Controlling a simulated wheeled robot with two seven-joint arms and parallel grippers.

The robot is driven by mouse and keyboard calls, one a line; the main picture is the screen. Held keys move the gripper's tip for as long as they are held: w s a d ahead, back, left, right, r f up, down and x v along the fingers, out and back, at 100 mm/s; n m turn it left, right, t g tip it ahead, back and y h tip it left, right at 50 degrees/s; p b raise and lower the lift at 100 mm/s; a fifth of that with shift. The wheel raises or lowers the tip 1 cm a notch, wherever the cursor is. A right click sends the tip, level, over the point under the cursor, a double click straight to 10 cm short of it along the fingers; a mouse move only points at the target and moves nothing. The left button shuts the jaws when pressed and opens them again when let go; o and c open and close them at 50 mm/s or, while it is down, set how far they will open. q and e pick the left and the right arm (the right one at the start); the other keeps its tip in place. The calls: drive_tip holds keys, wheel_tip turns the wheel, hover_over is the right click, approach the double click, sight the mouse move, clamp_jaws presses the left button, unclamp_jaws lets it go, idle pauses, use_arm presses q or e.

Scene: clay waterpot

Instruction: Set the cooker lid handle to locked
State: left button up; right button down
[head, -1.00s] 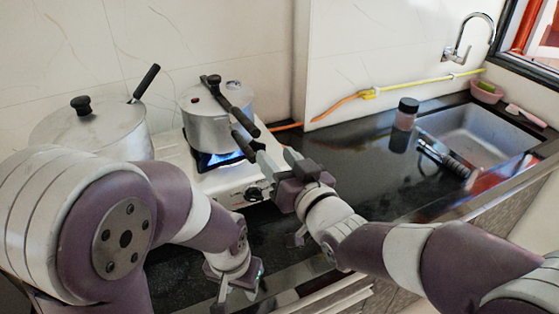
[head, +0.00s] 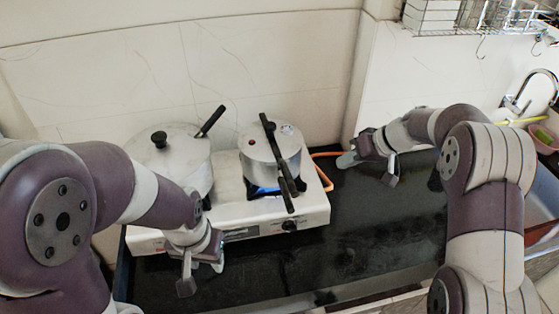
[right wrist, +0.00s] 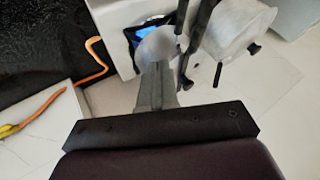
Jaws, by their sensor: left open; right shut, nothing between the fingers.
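The pressure cooker (head: 257,150) is a grey metal pot on the lit right burner. Its black lid handle (head: 271,135) crosses the lid and points towards the front. A second black handle (head: 288,193) sticks out below it. In the right wrist view the two dark bars (right wrist: 199,28) appear close together but not lined up. My right gripper (head: 366,162) is shut and empty, to the right of the cooker and clear of it; its fingers show in the right wrist view (right wrist: 156,85). My left gripper (head: 203,275) is open and empty, in front of the stove.
The white gas stove (head: 235,213) has a knob (head: 289,226) at its front. A larger lidded pot (head: 183,160) stands on its left. An orange hose (head: 322,172) runs behind on the right. The dark counter (head: 350,230) right of the stove is clear. A wire rack hangs at upper right.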

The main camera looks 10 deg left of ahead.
drive_tip(key=a+f+n+p, duration=0.1)
drive_tip(key=a+f+p, duration=0.3)
drive_tip(key=a, duration=0.6)
wheel_tip(320, 180, down, 3)
drive_tip(key=shift+s+r, duration=0.1)
drive_tip(key=shift+s, duration=0.25)
